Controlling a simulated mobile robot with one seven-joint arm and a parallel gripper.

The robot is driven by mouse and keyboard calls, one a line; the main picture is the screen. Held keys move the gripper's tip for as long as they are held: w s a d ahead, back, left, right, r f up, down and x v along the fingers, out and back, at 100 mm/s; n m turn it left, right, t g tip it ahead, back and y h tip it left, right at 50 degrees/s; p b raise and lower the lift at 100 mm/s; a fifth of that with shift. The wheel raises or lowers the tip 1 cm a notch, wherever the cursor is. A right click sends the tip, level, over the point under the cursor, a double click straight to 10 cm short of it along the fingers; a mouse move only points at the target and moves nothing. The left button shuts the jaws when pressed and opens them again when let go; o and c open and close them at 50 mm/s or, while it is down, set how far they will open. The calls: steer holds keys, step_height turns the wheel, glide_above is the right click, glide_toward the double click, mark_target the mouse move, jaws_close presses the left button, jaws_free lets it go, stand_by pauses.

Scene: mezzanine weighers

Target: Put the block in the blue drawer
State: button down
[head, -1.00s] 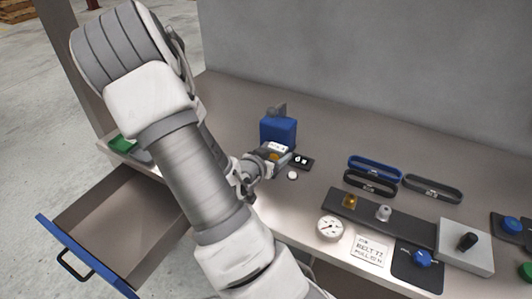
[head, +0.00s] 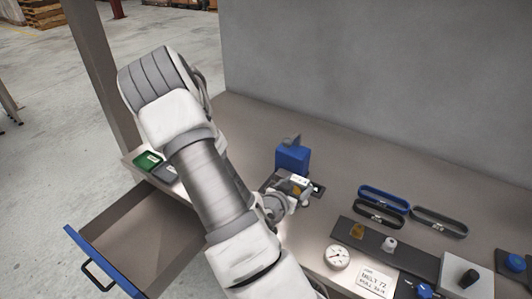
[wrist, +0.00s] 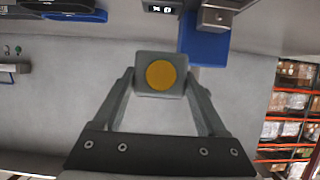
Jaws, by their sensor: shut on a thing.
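A small light grey block with a round orange-yellow spot (wrist: 160,75) sits between my fingertips in the wrist view. My gripper (head: 296,186) is shut on it and holds it beside a blue box on the bench in the head view; how high it is above the bench is hard to tell. The drawer with the blue front (head: 104,262) is pulled open at the lower left of the head view. Its visible inside looks empty; part is hidden behind my arm. The drawer lies to the left of my gripper.
The blue box (head: 292,158) stands just behind my gripper. Blue and black belts (head: 383,199), a round gauge (head: 337,257), a card (head: 373,282) and a knob box (head: 466,276) lie to the right.

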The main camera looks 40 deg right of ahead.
steer(key=shift+w, duration=0.1)
steer(key=w+a+r+n+t+y, duration=0.2)
steer(key=w+a+n+t+y, duration=0.4)
steer(key=w+a, duration=0.8)
steer(key=w+a+r+n+t+y, duration=0.1)
steer(key=w+a+n+t+y, duration=0.1)
steer(key=a, duration=0.7)
steer(key=w+a+n+t+y, duration=0.1)
steer(key=w+a+n+y, duration=0.4)
steer(key=a, duration=0.4)
steer(key=shift+w+r+n+t, duration=0.4)
steer(key=shift+w+n, duration=0.25)
steer(key=shift+n, duration=0.25)
